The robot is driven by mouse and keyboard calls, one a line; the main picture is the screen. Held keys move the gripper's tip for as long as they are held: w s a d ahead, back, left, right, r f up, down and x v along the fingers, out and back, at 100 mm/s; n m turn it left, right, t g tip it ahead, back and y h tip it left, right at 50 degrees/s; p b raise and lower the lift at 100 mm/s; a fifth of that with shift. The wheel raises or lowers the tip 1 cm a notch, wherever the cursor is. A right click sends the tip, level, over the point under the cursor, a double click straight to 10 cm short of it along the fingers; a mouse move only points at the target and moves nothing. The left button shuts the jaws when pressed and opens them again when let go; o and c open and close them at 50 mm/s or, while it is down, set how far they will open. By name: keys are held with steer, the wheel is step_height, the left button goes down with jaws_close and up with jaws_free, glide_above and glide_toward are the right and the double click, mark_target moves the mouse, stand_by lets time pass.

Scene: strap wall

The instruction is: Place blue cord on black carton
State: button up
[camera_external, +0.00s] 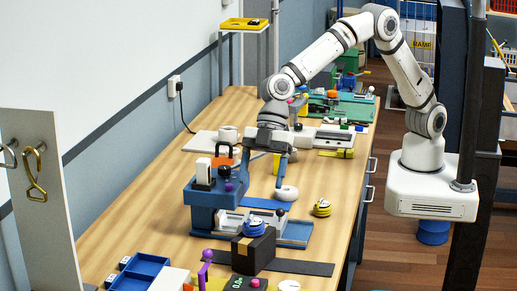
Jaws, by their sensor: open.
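A black carton (262,252) with a brown strip stands near the front middle of the wooden table. A blue cord coil (254,228) with a light band sits at the top of the carton and appears to rest on it. My gripper (265,172) is open and empty, pointing down above the table, behind and well above the carton. It is apart from the cord. Its fingers overlap the blue machine and white items behind, so its exact height is hard to tell.
A blue vise-like machine (203,215) stands left of the carton. A dark flat strip (305,267) lies right of it. A yellow-black coil (322,208) and a white ring (286,193) lie behind. Blue trays (140,272) are front left. The table's right side is mostly clear.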

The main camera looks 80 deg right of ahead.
steer(key=shift+d+r, duration=0.35)
steer(key=shift+r, duration=0.2)
steer(key=w+d+r+m, duration=0.1)
steer(key=d, duration=0.4)
steer(key=w+d+r+m+t+h, duration=0.1)
steer(key=d+r, duration=0.1)
steer(key=d, duration=0.4)
steer(key=w+d+r+m, duration=0.1)
steer(key=d+r+m, duration=0.1)
steer(key=d, duration=0.4)
steer(key=shift+w+d, duration=0.25)
steer(key=s+d+r+m+t+h, duration=0.1)
steer(key=s+d+m, duration=0.2)
steer(key=d, duration=0.6)
steer(key=s+d+m+h, duration=0.2)
steer(key=s+d+m, duration=0.1)
steer(key=d, duration=0.7)
steer(key=s+d+r+m+t+h, duration=0.1)
steer(key=s+d+m, duration=0.15)
steer(key=d, duration=0.65)
steer(key=s+d+f+m+h, duration=0.1)
steer(key=s+d+f+m, duration=0.2)
steer(key=s+d, duration=0.6)
steer(key=shift+s+f+m+g+h, duration=0.3)
steer(key=shift+s+f+m, duration=0.05)
steer(key=shift+s+m, duration=0.4)
